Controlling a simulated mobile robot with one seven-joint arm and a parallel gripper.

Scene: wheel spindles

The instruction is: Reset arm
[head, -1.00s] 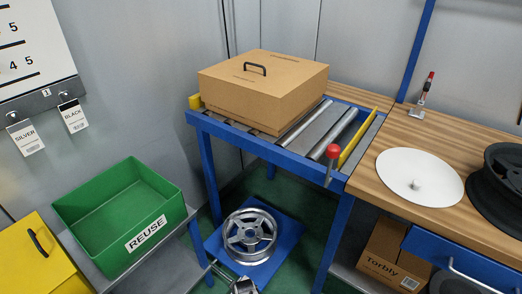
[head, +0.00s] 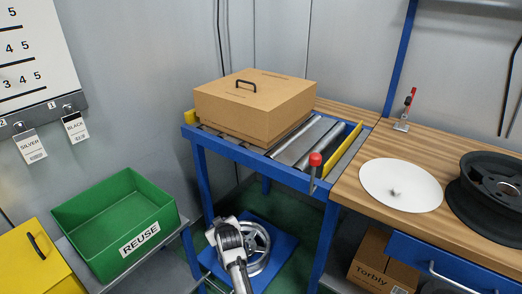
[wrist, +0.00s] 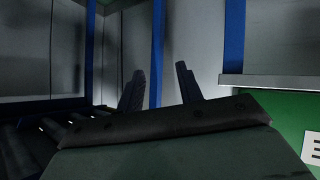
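My arm (head: 231,247) rises from the bottom of the head view, in front of the silver wheel (head: 262,243), and hides its left part. My gripper's fingertips cannot be made out there. In the wrist view my gripper (wrist: 160,84) has its two dark fingers apart, with nothing between them. The silver wheel lies on a blue platform (head: 284,243) on the floor.
A lidded cardboard box (head: 255,105) sits on the roller conveyor (head: 297,142). The green REUSE bin (head: 113,220) and a yellow box (head: 38,262) stand at left. The wooden bench (head: 350,185) at right holds a white disc (head: 400,184) and a black wheel (head: 492,185).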

